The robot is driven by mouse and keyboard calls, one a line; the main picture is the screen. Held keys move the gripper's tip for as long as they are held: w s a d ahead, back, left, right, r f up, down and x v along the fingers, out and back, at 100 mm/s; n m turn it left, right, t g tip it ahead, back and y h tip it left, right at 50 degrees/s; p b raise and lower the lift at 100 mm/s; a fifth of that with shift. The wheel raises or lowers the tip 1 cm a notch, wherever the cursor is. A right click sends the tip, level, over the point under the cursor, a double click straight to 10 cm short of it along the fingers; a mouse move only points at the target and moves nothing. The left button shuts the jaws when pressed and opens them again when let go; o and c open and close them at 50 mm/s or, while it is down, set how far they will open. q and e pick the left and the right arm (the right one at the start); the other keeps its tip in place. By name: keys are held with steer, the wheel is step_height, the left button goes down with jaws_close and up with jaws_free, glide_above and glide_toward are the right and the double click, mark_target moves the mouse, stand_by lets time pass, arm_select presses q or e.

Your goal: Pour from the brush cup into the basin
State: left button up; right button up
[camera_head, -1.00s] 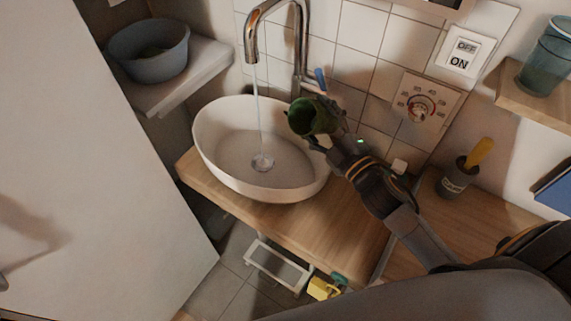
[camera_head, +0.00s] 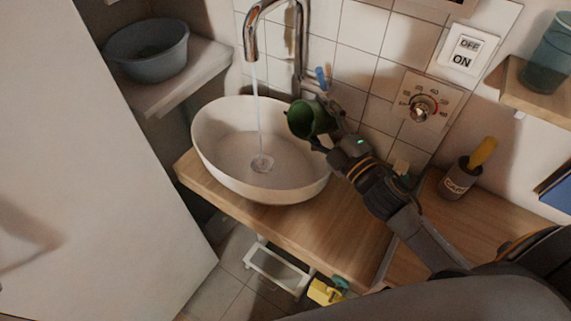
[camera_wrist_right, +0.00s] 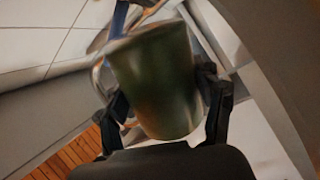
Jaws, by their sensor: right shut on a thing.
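A green cup (camera_head: 308,117) is in my right gripper (camera_head: 325,122), tilted with its open mouth toward the left, over the right rim of the white oval basin (camera_head: 225,165). The right wrist view shows the cup (camera_wrist_right: 158,80) between the two fingers of my right gripper (camera_wrist_right: 165,105), blurred. No brush can be made out in the cup's mouth. Water runs from the chrome faucet (camera_head: 252,35) down to the drain in the basin. My left gripper is not in view.
The basin stands on a wooden counter (camera_head: 300,225). A dial (camera_head: 422,108) and an on/off switch plate (camera_head: 463,55) are on the tiled wall. A dark cup with a yellow item (camera_head: 458,180) stands at right. A grey bowl (camera_head: 150,60) sits on a left shelf.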

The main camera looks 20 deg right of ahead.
steer(key=shift+a+r+n, duration=0.1)
steer(key=shift+r+n, duration=0.3)
steer(key=shift+n, duration=0.3)
steer(key=shift+s+a+f+n+y+b, duration=0.2)
steer(key=shift+a+n, duration=0.15)
steer(key=shift+n, duration=0.15)
steer(key=shift+s+a+f+n+y+b, duration=0.1)
steer(key=shift+a+f+n+y+b, duration=0.1)
steer(key=shift+a+n, duration=0.25)
steer(key=shift+a+f+n, duration=0.15)
steer(key=shift+f+n, duration=0.15)
steer(key=shift+n, duration=0.75)
stand_by(0.4)
steer(key=shift+s+a+r+n+y, duration=0.1)
steer(key=shift+a+r+n+y, duration=0.15)
steer(key=shift+n, duration=0.35)
stand_by(0.3)
